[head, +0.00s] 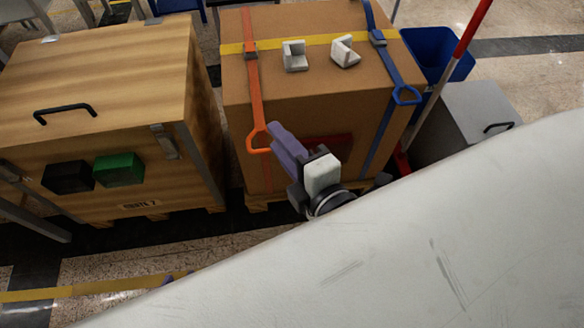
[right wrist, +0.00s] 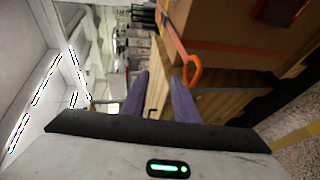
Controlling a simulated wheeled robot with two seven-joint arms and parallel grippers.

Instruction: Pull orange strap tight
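The orange strap (head: 254,85) runs over the top of the brown box and down its front. It ends in an orange loop handle (head: 250,146), which also shows in the right wrist view (right wrist: 195,76). My right gripper (head: 275,128), with purple fingers, is just right of the handle in the head view. In the right wrist view its fingers (right wrist: 160,80) are apart with nothing between them, and the handle is outside the right-hand finger.
The brown box (head: 300,102) carries a yellow strap (head: 270,43), a blue strap (head: 392,70) and two white corner pieces (head: 294,56). A wooden crate (head: 105,75) stands left, a blue bin (head: 428,45) right. A pale surface hides the lower right.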

